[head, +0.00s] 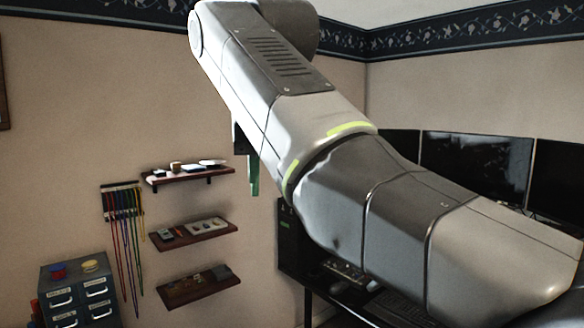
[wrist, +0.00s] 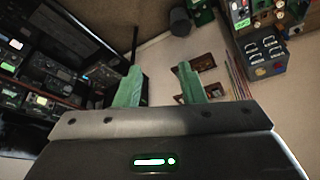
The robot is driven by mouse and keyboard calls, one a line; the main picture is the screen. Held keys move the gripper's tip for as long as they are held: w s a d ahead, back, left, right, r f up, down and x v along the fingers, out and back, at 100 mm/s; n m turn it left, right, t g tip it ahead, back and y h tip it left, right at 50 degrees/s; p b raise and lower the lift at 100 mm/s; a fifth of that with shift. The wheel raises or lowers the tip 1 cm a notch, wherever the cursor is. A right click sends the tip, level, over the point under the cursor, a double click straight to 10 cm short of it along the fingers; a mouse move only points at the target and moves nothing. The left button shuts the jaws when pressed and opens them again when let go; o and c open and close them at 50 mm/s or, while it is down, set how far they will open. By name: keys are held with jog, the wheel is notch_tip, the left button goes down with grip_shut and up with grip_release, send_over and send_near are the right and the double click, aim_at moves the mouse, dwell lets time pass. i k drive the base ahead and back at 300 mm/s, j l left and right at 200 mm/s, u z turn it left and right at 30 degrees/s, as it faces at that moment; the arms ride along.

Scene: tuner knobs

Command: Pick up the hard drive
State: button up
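I cannot pick out the hard drive for certain; small items lie on three wall shelves in the head view, too small to name. My gripper (wrist: 158,68) shows in the wrist view with its two green fingers wide apart and nothing between them. In the head view, part of a green finger shows behind my arm, right of the shelves, and the rest is hidden. The top shelf (head: 190,176) holds white and dark pieces. The middle shelf (head: 215,234) holds several small flat items. The bottom shelf (head: 190,294) holds dark items.
A grey drawer cabinet (head: 78,290) stands at the lower left. Coloured cables (head: 124,235) hang from a wall rack. Monitors (head: 478,163) and a desk are at the right, partly behind my arm. In the wrist view, a dark bin (wrist: 180,21) stands on the floor.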

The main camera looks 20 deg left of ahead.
aim_at(192, 168)
jog(key=i+j+u, duration=0.2)
jog(key=i+j, duration=0.2)
jog(key=i+j+u, duration=0.15)
jog(key=i, duration=0.45)
jog(key=i+j+u, duration=0.2)
jog(key=i+j, duration=0.15)
jog(key=i, duration=0.15)
jog(key=i+j+u, duration=0.15)
jog(key=i, duration=0.4)
jog(key=i+j+u, duration=0.2)
jog(key=i, duration=0.35)
jog(key=l, duration=0.1)
